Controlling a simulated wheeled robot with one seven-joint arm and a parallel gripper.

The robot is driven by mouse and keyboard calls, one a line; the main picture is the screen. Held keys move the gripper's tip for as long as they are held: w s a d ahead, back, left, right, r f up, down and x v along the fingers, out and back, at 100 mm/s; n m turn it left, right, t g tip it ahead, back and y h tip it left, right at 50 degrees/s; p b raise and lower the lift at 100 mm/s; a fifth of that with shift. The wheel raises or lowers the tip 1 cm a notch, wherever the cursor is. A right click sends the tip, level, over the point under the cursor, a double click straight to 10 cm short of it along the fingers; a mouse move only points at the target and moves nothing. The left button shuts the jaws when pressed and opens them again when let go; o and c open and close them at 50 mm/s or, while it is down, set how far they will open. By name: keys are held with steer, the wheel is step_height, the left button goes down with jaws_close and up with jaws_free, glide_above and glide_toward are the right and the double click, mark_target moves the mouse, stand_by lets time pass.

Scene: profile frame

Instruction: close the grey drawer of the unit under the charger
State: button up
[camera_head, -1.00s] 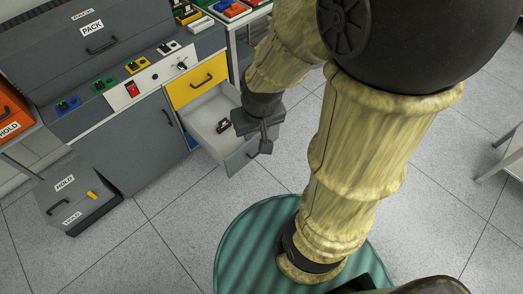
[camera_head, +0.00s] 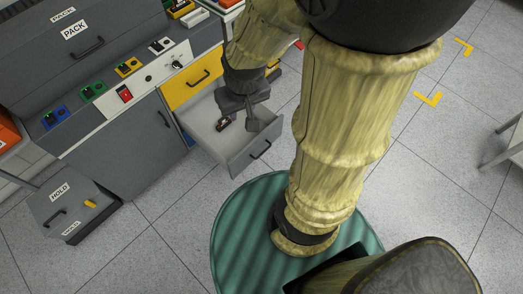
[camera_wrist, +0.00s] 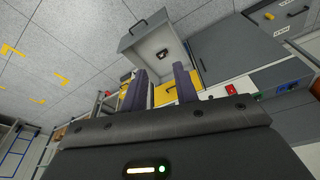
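The grey drawer (camera_head: 243,154) stands pulled out under the yellow drawer (camera_head: 192,88) of the unit. Its front has a dark bar handle (camera_head: 261,150). A small dark object (camera_head: 223,124) lies inside. In the wrist view the open drawer (camera_wrist: 135,40) shows beyond the fingers, with the same small object (camera_wrist: 161,54) in it. My gripper (camera_head: 257,110) appears over the right side of the drawer in the head view; its height above it is hard to judge. In the wrist view my gripper (camera_wrist: 160,82) has its two fingers apart with nothing between them. I cannot make out the charger.
A grey cabinet with a panel (camera_head: 124,95) of switches stands left of the drawers. A table leg (camera_head: 503,143) shows at far right.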

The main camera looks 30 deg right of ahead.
steer(key=w+d+f+m+t+b, duration=0.1)
steer(key=w+d+f+b, duration=0.2)
steer(key=d+f+b, duration=0.6)
steer(key=w+d+f+m+t+b, duration=0.15)
steer(key=f+b, duration=0.25)
steer(key=f, duration=1)
steer(key=w+d+f+m+b, duration=0.25)
steer(key=d+f+b, duration=0.4)
steer(key=f, duration=0.45)
steer(key=s+d+f+m+t+y+b, duration=0.1)
steer(key=f+m+t+b, duration=0.2)
steer(key=f+b, duration=0.4)
steer(key=s+d+f+m+t+y+b, duration=0.2)
steer(key=f+b, duration=0.6)
steer(key=f, duration=0.6)
steer(key=s+d+f+m+t+y+b, duration=0.1)
steer(key=f+m+t+b, duration=0.3)
steer(key=f+b, duration=0.4)
step_height(320, 180, down, 2)
steer(key=shift+s+d+f+t+y, duration=0.15)
steer(key=shift+s+d+t+y, duration=0.2)
steer(key=shift+y, duration=0.15)
steer(key=shift+w+a, duration=0.1)
steer(key=shift+w, duration=0.1)
